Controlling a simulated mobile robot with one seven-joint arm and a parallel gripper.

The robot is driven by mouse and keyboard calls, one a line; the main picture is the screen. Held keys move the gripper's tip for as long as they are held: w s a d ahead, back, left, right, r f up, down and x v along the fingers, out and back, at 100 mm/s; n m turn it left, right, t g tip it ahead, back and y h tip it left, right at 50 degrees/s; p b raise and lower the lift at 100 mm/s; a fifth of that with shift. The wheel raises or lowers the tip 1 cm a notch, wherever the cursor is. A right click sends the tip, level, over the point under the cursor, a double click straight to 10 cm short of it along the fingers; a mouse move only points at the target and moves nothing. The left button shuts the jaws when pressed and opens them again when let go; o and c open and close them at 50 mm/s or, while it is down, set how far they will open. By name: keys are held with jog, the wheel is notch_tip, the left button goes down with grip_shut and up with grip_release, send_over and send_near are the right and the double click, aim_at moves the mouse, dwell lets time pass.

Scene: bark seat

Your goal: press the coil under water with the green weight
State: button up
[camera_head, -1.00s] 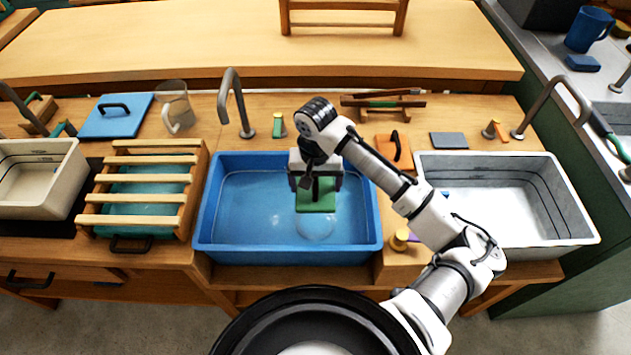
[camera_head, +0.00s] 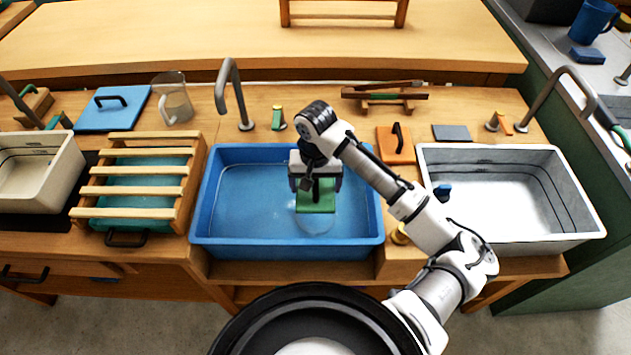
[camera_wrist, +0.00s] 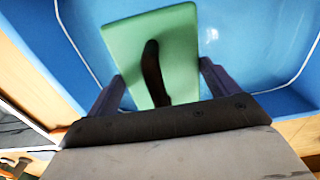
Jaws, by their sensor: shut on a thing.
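My gripper (camera_head: 316,183) is over the blue basin (camera_head: 230,249) in the middle of the bench. It is shut on the dark handle of the green weight (camera_head: 317,203), a flat green plate. In the wrist view the green weight (camera_wrist: 175,50) lies between my two fingers, its dark handle (camera_wrist: 154,72) running toward the palm. The basin holds clear water (camera_head: 255,200). A pale round shape (camera_head: 314,223) shows at the near edge of the plate, perhaps the coil; the plate hides part of it. I cannot tell whether the plate touches the water.
A slatted wooden rack over a teal tub (camera_head: 140,208) stands left of the basin. A white-grey basin (camera_head: 520,243) stands right. A tap (camera_head: 236,95) rises behind the blue basin. An orange block with a handle (camera_head: 394,147) and a brass knob (camera_head: 400,234) flank its right side.

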jog(key=shift+f+b, duration=3.5)
jog(key=shift+f, duration=2.25)
jog(key=o, duration=1.2)
notch_tip(320, 180, up, 15)
jog(key=p, duration=1.3)
jog(key=shift+f, duration=0.1)
jog(key=shift+r+p, duration=0.5)
jog(key=shift+r, duration=0.7)
